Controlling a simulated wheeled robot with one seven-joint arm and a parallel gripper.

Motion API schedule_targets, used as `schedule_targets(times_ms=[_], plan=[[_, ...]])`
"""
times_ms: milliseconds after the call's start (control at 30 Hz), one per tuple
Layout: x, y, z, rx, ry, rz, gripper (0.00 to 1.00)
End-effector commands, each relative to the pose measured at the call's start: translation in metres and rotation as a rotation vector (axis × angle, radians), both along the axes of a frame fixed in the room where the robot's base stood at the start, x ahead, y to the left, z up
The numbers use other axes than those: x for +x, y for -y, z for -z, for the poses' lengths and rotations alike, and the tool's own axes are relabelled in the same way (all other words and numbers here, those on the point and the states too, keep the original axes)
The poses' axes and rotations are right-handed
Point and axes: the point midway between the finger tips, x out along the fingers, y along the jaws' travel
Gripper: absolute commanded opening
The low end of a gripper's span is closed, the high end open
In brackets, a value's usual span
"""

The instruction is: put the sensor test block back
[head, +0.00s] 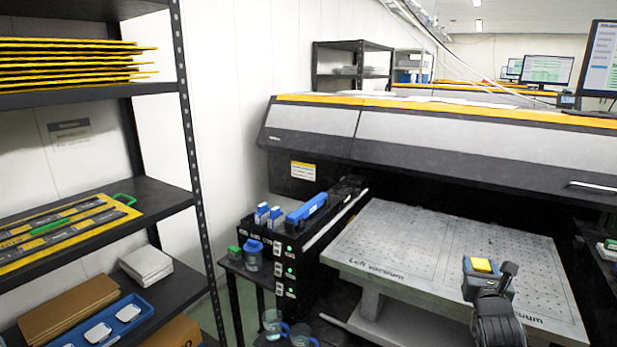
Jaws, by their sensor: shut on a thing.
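A small blue-grey block with a yellow top, which looks like the sensor test block (482,266), is over the right front part of the printer's flat table (420,245). My gripper (490,290) is shut on it from the near side. The dark gripper body and wrist cover part of the block and the table lettering. I cannot tell whether the block touches the table or is held just above it. The fingertips are mostly hidden.
A black ink bottle rack (290,245) with blue-capped bottles stands left of the table. A small stand (240,270) beside it holds a blue-lidded jar (253,255) and a green block (233,252). Metal shelves (190,150) fill the left. The printer's cover (430,130) overhangs the table's back.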

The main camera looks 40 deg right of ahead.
Motion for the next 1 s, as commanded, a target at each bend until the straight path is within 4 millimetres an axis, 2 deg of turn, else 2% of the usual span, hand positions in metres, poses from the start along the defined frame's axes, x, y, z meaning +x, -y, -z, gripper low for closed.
schedule_targets(times_ms=[200, 367, 500, 733, 900, 1000], plan=[[0.065, -0.076, 0.041, 0.003, -0.004, -0.189, 0.14], [0.106, -0.145, 0.072, 0.004, -0.003, -0.344, 0.14], [0.133, -0.211, 0.096, 0.005, -0.002, -0.481, 0.14], [0.159, -0.327, 0.133, 0.005, -0.002, -0.71, 0.14], [0.163, -0.411, 0.155, 0.004, -0.001, -0.872, 0.14], [0.16, -0.453, 0.164, 0.003, -0.001, -0.951, 0.14]])
